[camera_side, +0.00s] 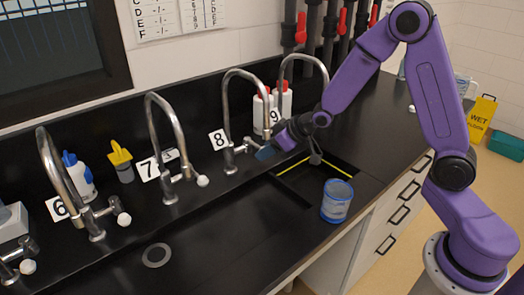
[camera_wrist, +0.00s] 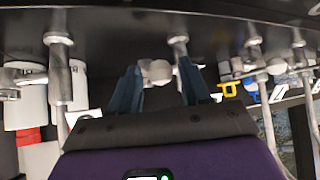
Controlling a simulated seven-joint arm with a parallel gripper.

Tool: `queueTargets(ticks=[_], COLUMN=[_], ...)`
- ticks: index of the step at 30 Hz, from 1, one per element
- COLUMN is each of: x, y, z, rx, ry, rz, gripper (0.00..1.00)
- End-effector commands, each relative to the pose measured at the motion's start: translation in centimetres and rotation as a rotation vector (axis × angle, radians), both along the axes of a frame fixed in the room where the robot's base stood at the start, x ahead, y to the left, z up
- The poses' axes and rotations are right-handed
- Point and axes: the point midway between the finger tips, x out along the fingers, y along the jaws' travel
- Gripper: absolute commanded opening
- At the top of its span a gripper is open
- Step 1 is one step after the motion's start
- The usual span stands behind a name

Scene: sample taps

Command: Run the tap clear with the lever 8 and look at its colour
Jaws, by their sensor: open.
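Tap 8 (camera_side: 228,120) is a chrome gooseneck beside a card marked 8 (camera_side: 218,139). Its lever points right toward my gripper (camera_side: 266,153), whose blue fingers hide the lever's end in the side view. In the wrist view, my gripper (camera_wrist: 160,88) is open, with a white round lever knob (camera_wrist: 157,70) showing between its two fingers. I cannot tell whether the fingers touch it. The tap's base (camera_wrist: 178,45) shows beside the right finger. No water is visible at the spout, so no colour shows.
Tap 7 (camera_side: 165,150) and tap 6 (camera_side: 62,170) stand to the left, tap 9 (camera_side: 303,58) to the right. A blue-tinted clear beaker (camera_side: 337,202) stands near the counter's front edge. White bottles (camera_side: 283,100) stand behind. The sink's black basin (camera_side: 225,235) looks empty.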

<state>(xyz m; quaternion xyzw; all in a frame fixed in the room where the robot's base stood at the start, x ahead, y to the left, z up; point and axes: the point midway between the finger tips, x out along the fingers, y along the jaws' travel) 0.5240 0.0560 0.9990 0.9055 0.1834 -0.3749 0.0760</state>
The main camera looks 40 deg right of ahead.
Motion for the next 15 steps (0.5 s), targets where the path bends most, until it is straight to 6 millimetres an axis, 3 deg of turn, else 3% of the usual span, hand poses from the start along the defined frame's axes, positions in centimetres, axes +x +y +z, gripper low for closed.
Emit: queueTargets(ticks=[15], x=[-3.5], y=[-1.5], z=[3.9], rx=[0.001], ry=[-0.002], rz=[0.0], gripper=[0.47])
